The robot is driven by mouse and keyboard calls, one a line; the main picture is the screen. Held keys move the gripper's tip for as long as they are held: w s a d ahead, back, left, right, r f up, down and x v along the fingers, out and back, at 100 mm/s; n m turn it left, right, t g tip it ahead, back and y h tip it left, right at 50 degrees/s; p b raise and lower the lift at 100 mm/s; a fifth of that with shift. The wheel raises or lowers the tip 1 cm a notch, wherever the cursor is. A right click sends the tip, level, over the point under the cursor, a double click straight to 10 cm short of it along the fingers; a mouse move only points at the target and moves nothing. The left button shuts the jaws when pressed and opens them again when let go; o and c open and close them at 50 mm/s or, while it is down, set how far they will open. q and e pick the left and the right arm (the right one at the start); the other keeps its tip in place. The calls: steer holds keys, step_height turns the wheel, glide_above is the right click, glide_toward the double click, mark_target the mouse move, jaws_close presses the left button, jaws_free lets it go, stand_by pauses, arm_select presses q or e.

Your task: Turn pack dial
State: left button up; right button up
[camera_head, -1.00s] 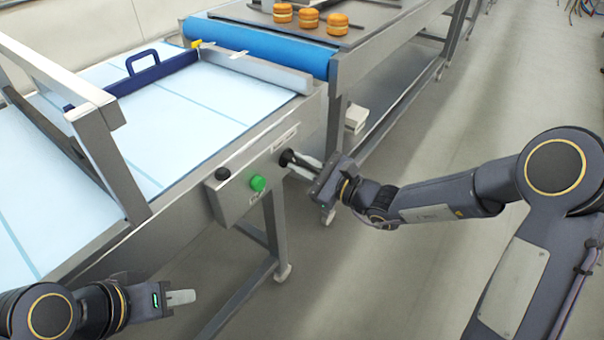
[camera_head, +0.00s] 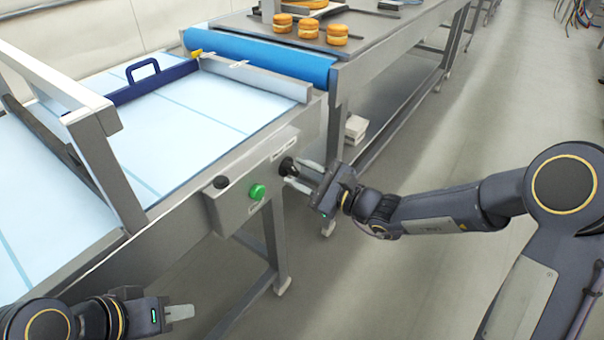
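The black dial (camera_head: 287,167) is on the right part of the front of a grey control box (camera_head: 232,206), under a small label. My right gripper (camera_head: 292,172) is at the dial, its two pale fingers spread apart with a gap between them. The fingertips reach the dial's right side, one near its top and one below it. I cannot tell if they touch it. The dial's pointing direction is too small to read. My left gripper (camera_head: 190,312) is low at the left, away from the box; its fingers overlap in view.
A green button (camera_head: 257,191) and a black knob (camera_head: 221,182) are also on the box. Behind it is a pale conveyor belt (camera_head: 170,120) with a blue-handled bar (camera_head: 150,80). Filled rounds (camera_head: 308,28) sit on the farther metal table.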

steer(key=v, duration=0.8)
steer(key=shift+a, duration=0.1)
stand_by(0.3)
steer(key=s+d+r+n+g+h, duration=0.1)
steer(key=s+r+n+g, duration=0.15)
steer(key=s+n, duration=0.45)
steer(key=s+d+r+n+g+h, duration=0.1)
steer(key=s+n+g, duration=0.35)
steer(key=s, duration=0.55)
steer(key=s+d+f+n+t+h, duration=0.2)
steer(key=s+d+f+n+h, duration=0.35)
steer(key=s+d+h, duration=0.5)
step_height(320, 180, up, 19)
steer(key=w+d+y+p, duration=0.1)
steer(key=w+p, duration=0.1)
steer(key=p, duration=1.7)
steer(key=shift+w+f+y, duration=0.2)
steer(key=shift+w+y, duration=0.1)
steer(key=shift+y, duration=0.05)
